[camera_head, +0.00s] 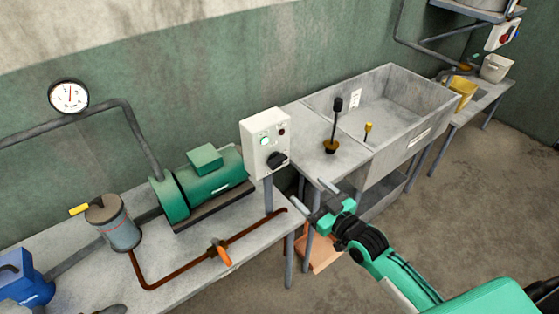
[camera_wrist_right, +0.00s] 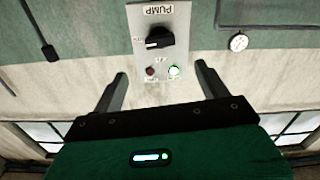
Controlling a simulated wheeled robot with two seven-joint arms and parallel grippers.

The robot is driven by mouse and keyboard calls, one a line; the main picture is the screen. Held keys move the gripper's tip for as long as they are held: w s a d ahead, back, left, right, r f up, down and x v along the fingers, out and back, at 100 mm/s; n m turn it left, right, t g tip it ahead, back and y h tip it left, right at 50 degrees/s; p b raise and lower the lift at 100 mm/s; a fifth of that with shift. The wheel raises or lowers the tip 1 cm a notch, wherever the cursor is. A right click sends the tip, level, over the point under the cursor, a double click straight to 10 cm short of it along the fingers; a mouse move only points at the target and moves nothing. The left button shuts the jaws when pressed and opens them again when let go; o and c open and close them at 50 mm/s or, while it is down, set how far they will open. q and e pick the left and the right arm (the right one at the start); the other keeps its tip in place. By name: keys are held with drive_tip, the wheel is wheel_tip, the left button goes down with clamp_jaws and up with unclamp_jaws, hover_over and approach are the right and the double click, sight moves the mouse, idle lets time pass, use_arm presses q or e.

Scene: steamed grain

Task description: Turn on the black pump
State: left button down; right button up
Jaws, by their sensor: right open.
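A pale control box (camera_head: 264,143) stands on a post at the table's right end, with a black knob (camera_head: 277,160) low on its front. A green motor-like pump unit (camera_head: 205,180) sits left of the box. My right gripper (camera_head: 309,190) is open and empty, apart from the knob, its fingers pointing toward the box. My left gripper is not in view.
A grey sink (camera_head: 395,105) with a side counter stands right of the box. A rusty pipe (camera_head: 180,275) with an orange valve handle (camera_head: 221,254) runs along the table front. A round gauge (camera_head: 69,97) hangs on the wall. Floor at right is clear.

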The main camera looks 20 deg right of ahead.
sight(281, 164)
drive_tip(key=p+x, duration=0.4)
drive_tip(key=x, duration=0.8)
drive_tip(key=shift+r, duration=0.1)
drive_tip(key=shift+x, duration=0.8)
